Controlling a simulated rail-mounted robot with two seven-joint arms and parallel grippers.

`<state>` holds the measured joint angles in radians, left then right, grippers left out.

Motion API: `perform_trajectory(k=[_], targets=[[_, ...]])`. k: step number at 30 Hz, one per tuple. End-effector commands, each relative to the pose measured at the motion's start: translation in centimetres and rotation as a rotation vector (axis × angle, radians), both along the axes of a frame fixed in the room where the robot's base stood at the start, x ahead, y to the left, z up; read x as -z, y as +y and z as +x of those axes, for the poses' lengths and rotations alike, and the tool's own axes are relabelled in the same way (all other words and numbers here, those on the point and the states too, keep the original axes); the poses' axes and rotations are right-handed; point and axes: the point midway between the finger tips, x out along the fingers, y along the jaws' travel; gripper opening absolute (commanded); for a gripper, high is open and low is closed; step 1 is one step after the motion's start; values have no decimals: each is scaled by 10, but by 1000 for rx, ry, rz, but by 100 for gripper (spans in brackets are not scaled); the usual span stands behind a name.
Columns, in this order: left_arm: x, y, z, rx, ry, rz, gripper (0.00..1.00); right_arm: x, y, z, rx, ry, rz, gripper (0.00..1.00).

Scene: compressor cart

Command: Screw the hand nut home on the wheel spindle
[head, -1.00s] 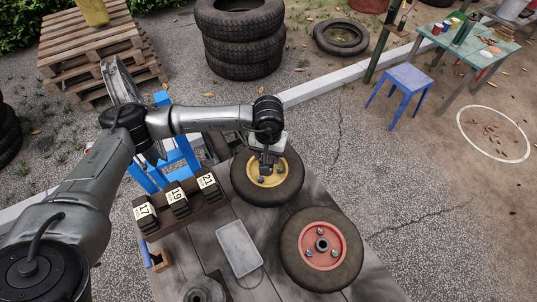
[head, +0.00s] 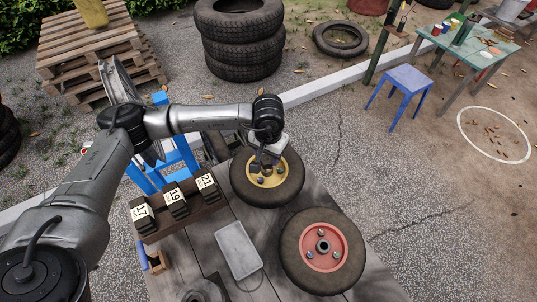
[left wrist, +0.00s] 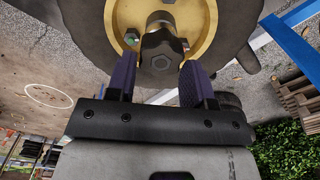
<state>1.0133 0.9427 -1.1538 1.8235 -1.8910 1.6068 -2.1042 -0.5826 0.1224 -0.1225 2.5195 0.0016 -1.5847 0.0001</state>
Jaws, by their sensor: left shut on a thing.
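The wheel with the yellow hub (head: 284,178) lies on the wooden bench top, and its hub also shows in the left wrist view (left wrist: 205,22). The dark lobed hand nut (left wrist: 162,50) is at the hub's centre, in line with the spindle. My left gripper (head: 264,168) is over this hub. In the left wrist view, its two purple-padded fingers (left wrist: 159,80) stand on either side of the nut, shut on it. The threads and the nut's seating face are hidden. My right gripper is not in view.
A second wheel with a red hub (head: 322,261) lies close by on the bench. A grey tray (head: 238,250) and a rack of numbered blocks (head: 176,201) are to the left. Stacked tyres (head: 240,40) stand behind. A blue stool (head: 405,80) is off to the right.

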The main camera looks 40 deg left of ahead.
Motion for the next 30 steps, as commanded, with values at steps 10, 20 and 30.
perform_trajectory(k=[10, 20, 30], targets=[[-6, -3, 1, 170, -8, -6, 6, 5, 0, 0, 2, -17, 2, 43], [-4, -3, 1, 183, -8, -8, 6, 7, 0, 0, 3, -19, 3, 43], [0, -6, 1, 360, -11, -9, 2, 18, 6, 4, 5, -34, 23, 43]])
